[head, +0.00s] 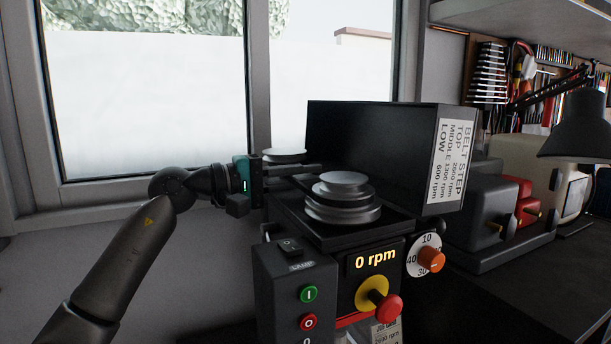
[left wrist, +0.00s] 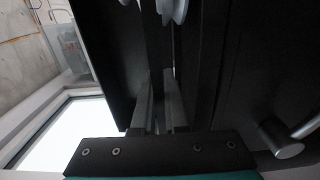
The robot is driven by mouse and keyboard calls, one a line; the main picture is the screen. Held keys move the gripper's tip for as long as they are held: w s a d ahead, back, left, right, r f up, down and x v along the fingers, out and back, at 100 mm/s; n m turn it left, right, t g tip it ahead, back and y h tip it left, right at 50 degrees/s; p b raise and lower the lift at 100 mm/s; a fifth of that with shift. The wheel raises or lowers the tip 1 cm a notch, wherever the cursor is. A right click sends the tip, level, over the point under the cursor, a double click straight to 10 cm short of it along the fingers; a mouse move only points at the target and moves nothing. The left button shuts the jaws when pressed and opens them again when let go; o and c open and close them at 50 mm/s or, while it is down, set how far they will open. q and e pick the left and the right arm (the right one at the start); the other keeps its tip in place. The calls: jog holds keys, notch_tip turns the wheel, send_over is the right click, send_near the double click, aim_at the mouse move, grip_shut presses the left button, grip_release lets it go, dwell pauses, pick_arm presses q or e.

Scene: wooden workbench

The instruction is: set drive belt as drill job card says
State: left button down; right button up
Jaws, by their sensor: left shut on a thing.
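The drill's belt housing stands open. Its front stepped pulley (head: 343,196) and a second pulley (head: 283,156) behind it show in the head view. My left gripper (head: 308,172) reaches in from the left between the two pulleys. It is shut on a dark strip, seemingly the drive belt (left wrist: 158,90), seen between the fingers in the left wrist view. Which pulley steps the belt sits on is hidden. The job card may be the printed sheet (head: 387,333) low on the drill, cut off and only partly legible. My right gripper is out of view.
The raised black lid (head: 372,150) carries a belt step label (head: 451,162) listing top, middle and low speeds. The display (head: 375,259) reads 0 rpm. A red knob (head: 388,308), an orange dial (head: 431,260) and a switch box (head: 294,290) project at the drill's front.

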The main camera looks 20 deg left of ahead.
pick_arm(q)
jog(key=shift+a+r, duration=0.1)
jog(key=shift+r, duration=1.1)
jog(key=c, duration=0.9)
grip_release()
jog(key=shift+c, duration=0.2)
jog(key=shift+f, duration=0.15)
jog(key=shift+s+a+f+b, duration=0.1)
jog(key=shift+s+a+b, duration=0.1)
jog(key=shift+b, duration=0.1)
jog(key=b+v, duration=0.6)
jog(key=v, duration=0.8)
jog(key=shift+s+a+b, duration=0.2)
jog(key=shift+s+b, duration=0.1)
jog(key=shift+b, duration=0.05)
